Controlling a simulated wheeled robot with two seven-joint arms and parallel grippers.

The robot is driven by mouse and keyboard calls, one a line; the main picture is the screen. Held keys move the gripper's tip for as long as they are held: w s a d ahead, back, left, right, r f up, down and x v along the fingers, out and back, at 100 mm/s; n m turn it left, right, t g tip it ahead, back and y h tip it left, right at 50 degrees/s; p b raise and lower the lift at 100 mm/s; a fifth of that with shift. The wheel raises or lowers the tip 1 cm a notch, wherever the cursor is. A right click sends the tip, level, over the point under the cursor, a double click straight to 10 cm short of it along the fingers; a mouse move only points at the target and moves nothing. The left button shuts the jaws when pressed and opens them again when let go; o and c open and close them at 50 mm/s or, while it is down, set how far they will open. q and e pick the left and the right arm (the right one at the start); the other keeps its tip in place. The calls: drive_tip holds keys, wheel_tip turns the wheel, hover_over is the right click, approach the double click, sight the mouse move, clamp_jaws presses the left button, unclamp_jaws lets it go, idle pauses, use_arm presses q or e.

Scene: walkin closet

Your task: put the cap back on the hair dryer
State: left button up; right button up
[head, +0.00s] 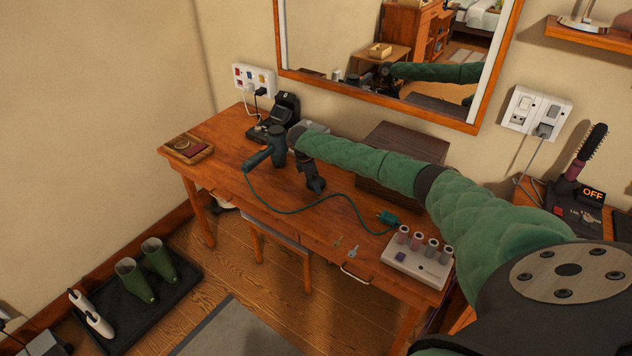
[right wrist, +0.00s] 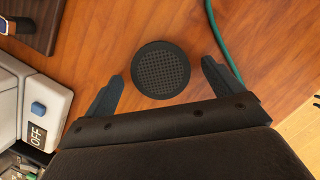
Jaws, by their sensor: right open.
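The hair dryer (head: 276,148) is a dark teal body with a handle and stands on the wooden desk in the head view. Its teal cord (head: 312,204) runs along the desk to a plug (head: 388,217). A round black cap (right wrist: 160,70) with a mesh face lies on the desk in the right wrist view. My right gripper (head: 316,187) is low over the desk, right of the dryer; in the right wrist view (right wrist: 163,74) its fingers are open, one either side of the cap. In the head view, the cap is not distinguishable. My left gripper is out of view.
A grey device (right wrist: 45,100) with a blue button and an OFF label stands left of the gripper in the wrist view. A dark box (head: 395,145) sits behind my right arm. A white holder with several bottles (head: 418,264) stands at the desk's right end.

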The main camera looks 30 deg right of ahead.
sight(320, 181)
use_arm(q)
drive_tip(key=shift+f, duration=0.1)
use_arm(e)
drive_tip(key=shift+f, duration=0.15)
drive_tip(key=shift+c, duration=0.2)
drive_tip(key=c, duration=1.1)
drive_tip(key=shift+r, duration=0.35)
drive_tip(key=r+b, duration=0.2)
drive_tip(key=r, duration=0.1)
drive_tip(key=shift+s+d+r, duration=0.15)
drive_tip(key=shift+d+r, duration=0.05)
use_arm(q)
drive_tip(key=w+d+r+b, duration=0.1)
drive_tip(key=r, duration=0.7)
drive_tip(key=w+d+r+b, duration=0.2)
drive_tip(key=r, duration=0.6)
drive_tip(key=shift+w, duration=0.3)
use_arm(e)
drive_tip(key=s+d+r, duration=0.1)
drive_tip(key=s+r, duration=0.1)
drive_tip(key=s, duration=0.1)
drive_tip(key=s+d+r, duration=0.1)
drive_tip(key=s+r, duration=0.1)
drive_tip(key=s, duration=0.2)
drive_tip(key=s+d+r, duration=0.1)
drive_tip(key=s+r, duration=0.2)
drive_tip(key=s, duration=0.1)
drive_tip(key=shift+d, duration=0.1)
